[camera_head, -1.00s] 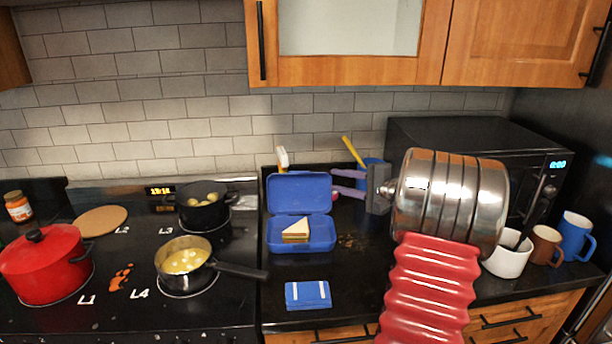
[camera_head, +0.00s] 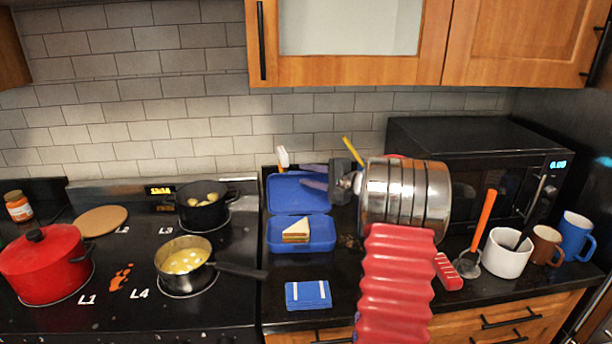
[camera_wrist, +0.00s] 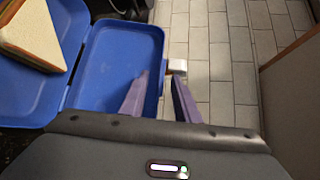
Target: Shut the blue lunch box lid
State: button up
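The blue lunch box (camera_head: 318,240) sits on the dark counter with a sandwich (camera_head: 296,230) in it. Its lid (camera_head: 283,193) stands up at the back, open. In the wrist view the lid (camera_wrist: 112,62) is left of centre, with the sandwich (camera_wrist: 35,28) at the upper left. My gripper (camera_head: 304,175) is at the lid's upper right, its purple fingers apart. In the wrist view my gripper (camera_wrist: 160,82) has one finger over the lid's face and the other beyond its right edge. I cannot tell whether either touches the lid.
A blue-and-white packet (camera_head: 307,295) lies in front of the box. A pan (camera_head: 185,262) on the stove points its handle toward the box. A microwave (camera_head: 480,140), white mug (camera_head: 507,254) and orange-handled utensil (camera_head: 484,220) are to the right. A utensil holder stands behind my gripper.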

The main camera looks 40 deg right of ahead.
jog(key=shift+w+a+f, duration=0.1)
jog(key=shift+w+f, duration=0.05)
jog(key=shift+w, duration=0.55)
jog(key=shift+c, duration=0.4)
grip_shut()
jog(key=shift+f, duration=0.1)
